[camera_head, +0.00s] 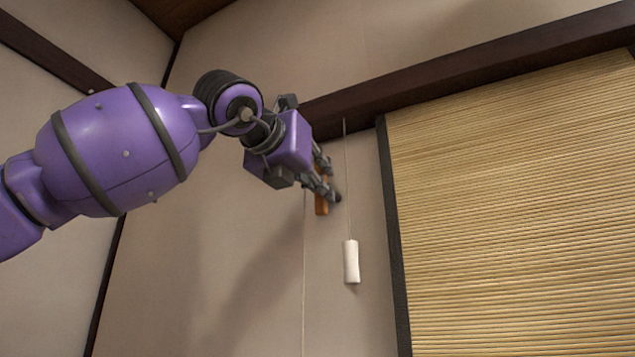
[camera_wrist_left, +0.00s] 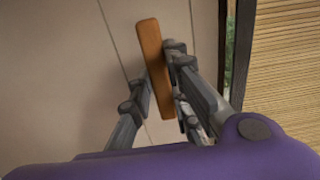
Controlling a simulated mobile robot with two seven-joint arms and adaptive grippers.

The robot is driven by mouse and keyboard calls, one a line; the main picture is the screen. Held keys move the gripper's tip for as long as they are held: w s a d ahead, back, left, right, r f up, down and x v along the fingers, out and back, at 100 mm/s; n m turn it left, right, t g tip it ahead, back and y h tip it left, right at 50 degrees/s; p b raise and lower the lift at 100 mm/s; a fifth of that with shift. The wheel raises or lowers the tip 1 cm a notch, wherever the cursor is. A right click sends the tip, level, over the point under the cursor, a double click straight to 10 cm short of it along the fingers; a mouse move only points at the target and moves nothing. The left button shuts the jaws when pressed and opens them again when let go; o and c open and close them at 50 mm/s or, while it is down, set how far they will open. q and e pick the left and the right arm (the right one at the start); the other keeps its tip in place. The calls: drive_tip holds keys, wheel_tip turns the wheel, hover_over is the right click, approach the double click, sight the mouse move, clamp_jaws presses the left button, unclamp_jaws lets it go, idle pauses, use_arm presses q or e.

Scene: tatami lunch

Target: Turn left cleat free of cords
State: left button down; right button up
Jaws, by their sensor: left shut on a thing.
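The left cleat (camera_head: 321,207) is an orange-brown wooden bar on the beige wall, mostly hidden behind my fingers in the head view. In the left wrist view the cleat (camera_wrist_left: 152,48) runs lengthwise between the fingers, slightly tilted in the picture. My left gripper (camera_head: 329,184) is shut on the cleat; its fingers lie along both sides in the left wrist view (camera_wrist_left: 163,78). A thin cord (camera_head: 346,180) hangs right of the cleat and ends in a white pull (camera_head: 351,262). No cord wrapping shows on the visible cleat. My right gripper is out of view.
A woven bamboo blind (camera_head: 520,200) with a dark edge covers the right side. A dark wooden beam (camera_head: 450,80) runs above the cleat and cord. A thin vertical line, seam or cord, runs below the cleat. The wall (camera_head: 230,290) below my arm is clear.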

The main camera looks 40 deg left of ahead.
use_arm(q)
drive_tip(key=c, duration=1.6)
unclamp_jaws()
drive_tip(key=shift+c, duration=0.2)
drive_tip(key=v, duration=1.2)
